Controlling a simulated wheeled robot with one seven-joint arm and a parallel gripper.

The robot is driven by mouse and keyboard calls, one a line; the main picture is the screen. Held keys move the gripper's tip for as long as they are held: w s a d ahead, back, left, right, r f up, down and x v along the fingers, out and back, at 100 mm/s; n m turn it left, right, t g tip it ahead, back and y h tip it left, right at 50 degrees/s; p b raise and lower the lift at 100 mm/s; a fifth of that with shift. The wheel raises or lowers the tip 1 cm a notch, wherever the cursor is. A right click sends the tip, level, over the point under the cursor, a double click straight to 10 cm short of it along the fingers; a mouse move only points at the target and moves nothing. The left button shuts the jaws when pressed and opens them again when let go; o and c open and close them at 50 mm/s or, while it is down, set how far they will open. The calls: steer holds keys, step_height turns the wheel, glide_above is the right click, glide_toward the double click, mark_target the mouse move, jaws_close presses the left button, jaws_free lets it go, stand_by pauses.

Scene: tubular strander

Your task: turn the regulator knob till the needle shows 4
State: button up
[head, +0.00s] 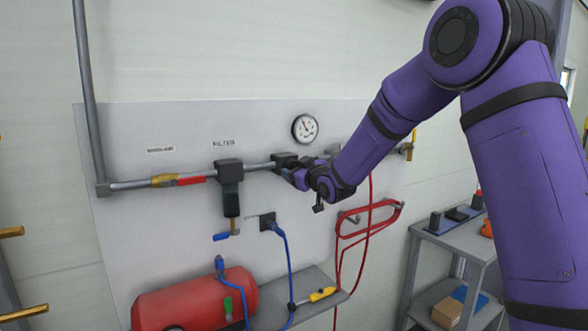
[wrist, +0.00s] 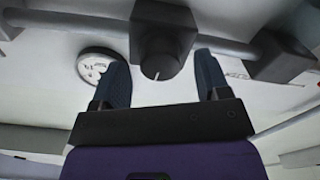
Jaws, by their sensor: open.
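The regulator is a dark block (head: 284,159) on the grey pipe, partly behind my gripper (head: 299,178) in the head view. In the wrist view its round dark knob (wrist: 160,66) has a white mark and sits between the fingers of my gripper (wrist: 161,62). The fingers are open, one on each side of the knob, with a visible gap on both sides. The pressure gauge (head: 305,128), a white dial with a dark rim, is above the regulator. Its needle seems to point up and left, but the numbers are too small to read. The gauge (wrist: 92,66) is partly behind one finger in the wrist view.
The pipe (head: 256,167) runs along the panel with a filter (head: 229,175) left of the regulator and a yellow-red valve (head: 178,181) further left. A red hose (head: 350,236) hangs at right.

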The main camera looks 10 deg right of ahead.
steer(key=shift+x, duration=0.9)
steer(key=c, duration=0.9)
steer(key=shift+m, duration=0.5)
steer(key=o, duration=0.9)
